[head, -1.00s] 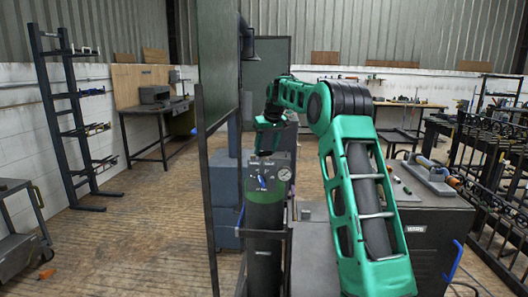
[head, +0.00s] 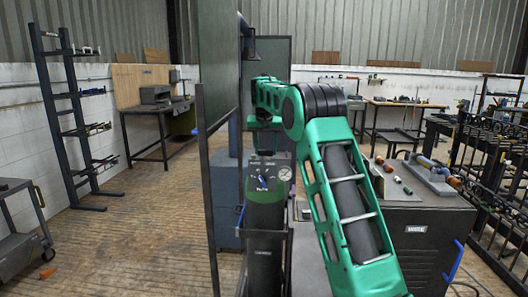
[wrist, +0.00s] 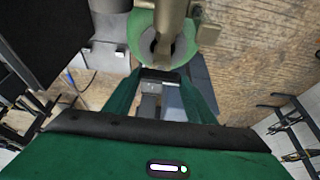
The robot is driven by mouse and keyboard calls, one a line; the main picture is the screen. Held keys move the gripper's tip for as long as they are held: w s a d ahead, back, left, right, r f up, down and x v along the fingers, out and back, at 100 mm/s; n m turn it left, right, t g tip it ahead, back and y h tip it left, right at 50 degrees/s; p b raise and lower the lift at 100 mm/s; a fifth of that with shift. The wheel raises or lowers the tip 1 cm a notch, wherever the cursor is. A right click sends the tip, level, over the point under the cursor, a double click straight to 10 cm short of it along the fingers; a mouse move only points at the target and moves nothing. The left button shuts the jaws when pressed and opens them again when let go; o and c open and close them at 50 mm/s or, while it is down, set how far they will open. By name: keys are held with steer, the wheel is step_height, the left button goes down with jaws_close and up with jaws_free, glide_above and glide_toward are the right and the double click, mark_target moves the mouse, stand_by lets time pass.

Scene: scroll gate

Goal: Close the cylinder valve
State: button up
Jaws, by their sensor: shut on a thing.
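The gas cylinder (head: 265,215) stands upright, dark with a green shoulder, in front of me in the head view. A grey plate with a round gauge and a blue lever (head: 262,182) is at its top. My gripper (head: 264,150) points down at the cylinder top, its fingertips largely hidden by the plate. In the wrist view, the green cylinder shoulder (wrist: 145,35) and the grey-brown valve body (wrist: 171,25) are at the top. My gripper (wrist: 162,100) is shut on the cylinder valve below them; the exact contact is hard to see.
A dark green panel (head: 218,60) on a post stands close left of my arm. A dark cabinet (head: 425,235) with small tools on top stands to the right. Racks and a workbench (head: 160,108) line the left wall. The floor at left is mostly clear.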

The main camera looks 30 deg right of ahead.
steer(key=shift+a, duration=0.15)
steer(key=o, duration=1)
steer(key=shift+o, duration=0.2)
steer(key=shift+r, duration=0.1)
steer(key=v, duration=1)
steer(key=shift+r, duration=0.25)
